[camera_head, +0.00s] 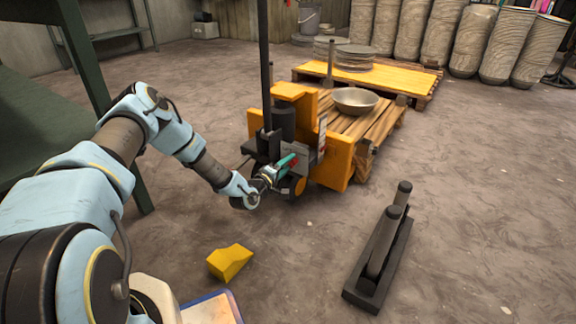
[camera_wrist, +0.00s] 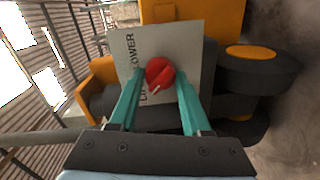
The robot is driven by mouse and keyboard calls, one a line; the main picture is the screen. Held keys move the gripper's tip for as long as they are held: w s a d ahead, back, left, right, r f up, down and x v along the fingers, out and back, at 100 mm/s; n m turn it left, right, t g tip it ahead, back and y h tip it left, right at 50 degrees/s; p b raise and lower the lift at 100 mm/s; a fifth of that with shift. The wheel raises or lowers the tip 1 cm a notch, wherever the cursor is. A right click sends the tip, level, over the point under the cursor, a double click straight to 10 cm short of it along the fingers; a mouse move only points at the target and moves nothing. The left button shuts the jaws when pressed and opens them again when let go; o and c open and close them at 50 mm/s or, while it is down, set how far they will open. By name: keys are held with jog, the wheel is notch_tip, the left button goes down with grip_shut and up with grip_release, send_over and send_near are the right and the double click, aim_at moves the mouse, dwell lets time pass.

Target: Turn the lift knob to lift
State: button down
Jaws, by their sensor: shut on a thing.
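The red lift knob (camera_wrist: 161,72) sits on a pale plate (camera_wrist: 184,45) on the orange lift machine (camera_head: 338,158). The plate reads "LOWER" at its upper left, with a partly hidden word starting "LI" below. A small pale mark on the knob's lower part points down and left in the wrist view. My gripper (camera_head: 287,162) has teal fingers, which also show in the wrist view (camera_wrist: 159,82), one on each side of the knob, closed on it. In the head view the knob is mostly hidden by the fingers.
A metal bowl (camera_head: 355,100) rests on the wooden pallet (camera_head: 372,128) at the machine. Behind is a yellow-topped pallet (camera_head: 410,78) with stacked discs (camera_head: 345,57). A yellow block (camera_head: 230,262) and a dark pedal-like object (camera_head: 380,255) are on the floor. A green table leg (camera_head: 90,75) stands left.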

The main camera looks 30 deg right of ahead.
dwell(0.4)
jog(key=shift+c, duration=1.8)
grip_release()
jog(key=p+v, duration=0.3)
jog(key=v, duration=0.7)
jog(key=shift+s+a, duration=0.2)
jog(key=shift+a, duration=0.15)
